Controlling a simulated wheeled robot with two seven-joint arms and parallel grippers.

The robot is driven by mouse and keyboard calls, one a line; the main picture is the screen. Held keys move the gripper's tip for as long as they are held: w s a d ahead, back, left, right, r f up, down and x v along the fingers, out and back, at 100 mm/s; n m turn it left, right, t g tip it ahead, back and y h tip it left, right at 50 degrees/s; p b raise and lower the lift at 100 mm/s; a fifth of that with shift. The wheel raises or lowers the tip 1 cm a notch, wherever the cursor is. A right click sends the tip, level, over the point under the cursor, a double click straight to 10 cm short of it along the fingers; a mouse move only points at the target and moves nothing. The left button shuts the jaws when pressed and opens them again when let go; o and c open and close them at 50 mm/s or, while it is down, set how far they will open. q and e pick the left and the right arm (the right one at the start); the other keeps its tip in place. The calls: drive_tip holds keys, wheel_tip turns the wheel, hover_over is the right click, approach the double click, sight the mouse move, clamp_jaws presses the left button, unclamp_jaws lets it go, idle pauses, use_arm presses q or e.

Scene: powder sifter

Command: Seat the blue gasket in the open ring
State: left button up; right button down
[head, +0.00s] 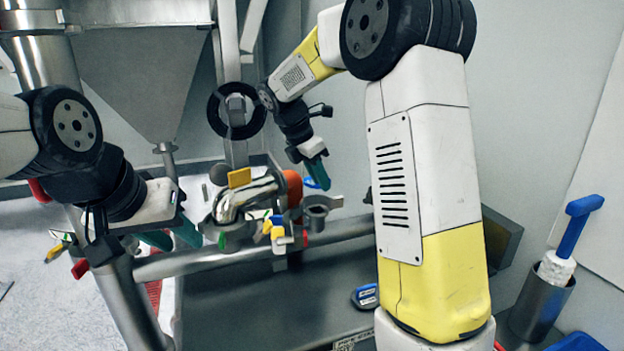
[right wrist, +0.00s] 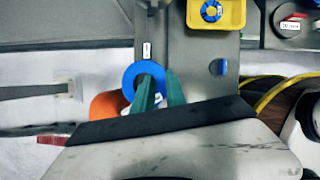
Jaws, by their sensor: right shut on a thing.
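The blue gasket (right wrist: 130,80) is a flat ring at the fingertips of my right gripper (right wrist: 158,90), which is shut on it. In the head view my right gripper (head: 318,172) holds the gasket (head: 311,183) in the air, right of the bent steel pipe (head: 248,196) and its orange end (head: 293,188). A grey open-topped ring-like fitting (head: 316,212) stands below it; I cannot tell whether this is the open ring. The gasket partly covers an orange part (right wrist: 104,106) in the wrist view. My left gripper (head: 172,238) is open and empty, left of the pipe.
A steel hopper (head: 140,75) and a hanging black ring (head: 236,110) are behind. Coloured clips (head: 276,228) crowd the pipe's front. A cup (head: 540,305) holding a blue-handled brush stands at right. A blue device (head: 365,296) lies on the otherwise mostly clear dark table (head: 270,310).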

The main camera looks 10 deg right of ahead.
sight(324, 213)
drive_tip(key=shift+f, duration=2.95)
drive_tip(key=shift+f, duration=0.7)
drive_tip(key=shift+r, duration=0.1)
drive_tip(key=shift+r, duration=0.3)
drive_tip(key=shift+f, duration=0.15)
idle(1.5)
drive_tip(key=shift+r, duration=0.2)
drive_tip(key=shift+f, duration=0.45)
idle(1.5)
drive_tip(key=shift+r, duration=0.1)
